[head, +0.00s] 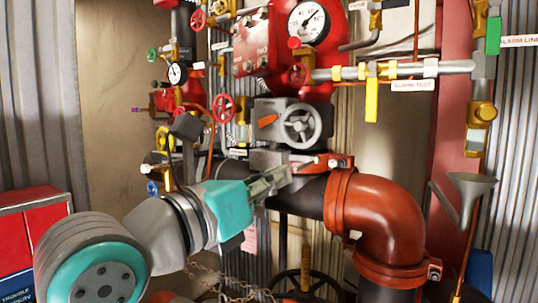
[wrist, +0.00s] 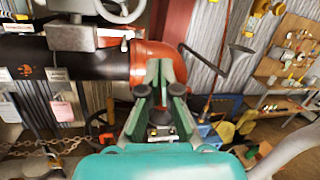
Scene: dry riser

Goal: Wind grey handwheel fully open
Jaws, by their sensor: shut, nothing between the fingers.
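The grey handwheel (head: 300,126) is a spoked wheel on the front of a grey gear housing (head: 262,113) with an orange pointer. The housing sits on top of the black pipe, in the middle of the head view. The rim of the handwheel also shows at the top left of the wrist view (wrist: 120,17), cut off by the edge. My gripper (head: 287,177) is below the handwheel and apart from it, in front of the black pipe. Its fingers (wrist: 160,65) are shut with nothing between them.
An orange pipe elbow (head: 385,210) with couplings stands right of my gripper. The black pipe (wrist: 100,65) runs left from it. A grey funnel (head: 470,190) stands further right. Small red handwheels (head: 223,108) and gauges (head: 308,22) crowd around and above the grey handwheel. Chains hang below.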

